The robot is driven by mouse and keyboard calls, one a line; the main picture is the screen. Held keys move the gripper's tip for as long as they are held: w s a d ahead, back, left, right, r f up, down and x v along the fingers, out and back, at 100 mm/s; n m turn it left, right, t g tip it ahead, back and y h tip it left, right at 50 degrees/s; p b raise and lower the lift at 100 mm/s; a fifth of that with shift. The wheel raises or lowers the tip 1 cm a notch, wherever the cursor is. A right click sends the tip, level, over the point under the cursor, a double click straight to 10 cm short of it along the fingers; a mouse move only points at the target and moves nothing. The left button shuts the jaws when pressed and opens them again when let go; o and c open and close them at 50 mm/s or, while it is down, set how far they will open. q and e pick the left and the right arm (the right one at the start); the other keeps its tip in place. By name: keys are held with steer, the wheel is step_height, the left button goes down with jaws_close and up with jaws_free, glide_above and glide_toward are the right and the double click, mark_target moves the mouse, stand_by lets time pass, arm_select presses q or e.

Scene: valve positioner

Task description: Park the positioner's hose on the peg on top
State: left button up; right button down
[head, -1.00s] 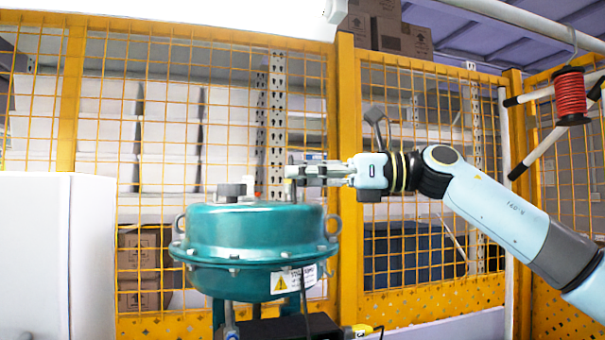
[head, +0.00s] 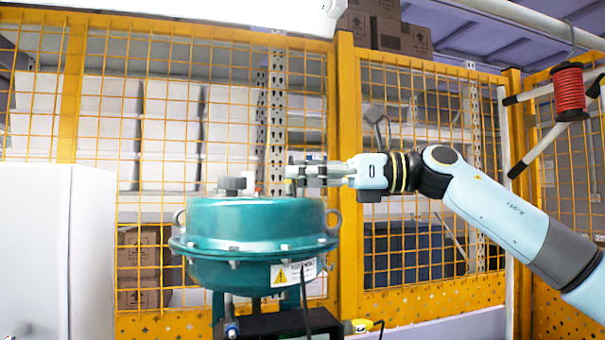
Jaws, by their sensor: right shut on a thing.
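The teal valve housing (head: 252,232) stands at the lower middle, with a dark grey knob (head: 232,185) on top. My right gripper (head: 293,173) comes in from the right, just above the right part of the housing's top. It is shut on a thin dark piece that I take to be the hose (head: 306,300). The hose hangs dark and thin down the housing's front, past the warning label. The fingers hide most of the held part. A small pale upright piece near the fingers may be the peg, but I cannot tell. My left gripper is not in view.
A white cabinet (head: 40,250) fills the left. A yellow mesh fence (head: 347,180) stands behind the housing. A red spool (head: 570,92) hangs at upper right.

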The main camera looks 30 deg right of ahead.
steer(key=shift+f, duration=0.1)
steer(key=c, duration=1.1)
jaws_free()
step_height(320, 180, up, 10)
steer(key=shift+r, duration=0.1)
